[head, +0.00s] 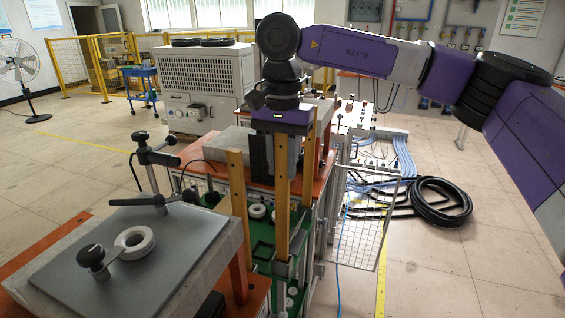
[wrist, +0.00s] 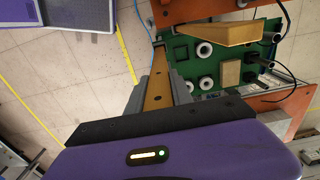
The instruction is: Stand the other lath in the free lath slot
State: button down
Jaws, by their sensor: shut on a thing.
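My gripper (head: 281,160) is shut on an upright wooden lath (head: 282,205). In the wrist view the held lath (wrist: 157,92) runs down between the two grey fingers (wrist: 158,84). Its lower end is at a small dark slot holder (head: 282,267) at the right edge of the green board (head: 262,238); I cannot tell whether it is seated inside. Another lath (head: 237,195) stands upright to the left, and it also shows in the wrist view (wrist: 215,40). A further upright wooden piece (head: 309,145) is partly hidden behind my gripper.
White rings (wrist: 205,50) and a dark square frame (head: 262,250) are on the green board. A grey-topped table (head: 90,235) with a clamp stand (head: 160,155) is at the left. A wire mesh panel (head: 362,235) and coiled black hose (head: 440,203) are at the right.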

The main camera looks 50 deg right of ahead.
aim_at(282, 136)
jog(key=shift+f+b, duration=0.5)
jog(key=shift+f, duration=0.35)
jog(key=c, duration=1.1)
grip_release()
jog(key=shift+o, duration=0.2)
jog(key=shift+r, duration=0.15)
notch_tip(282, 136, up, 8)
jog(key=shift+f, duration=0.2)
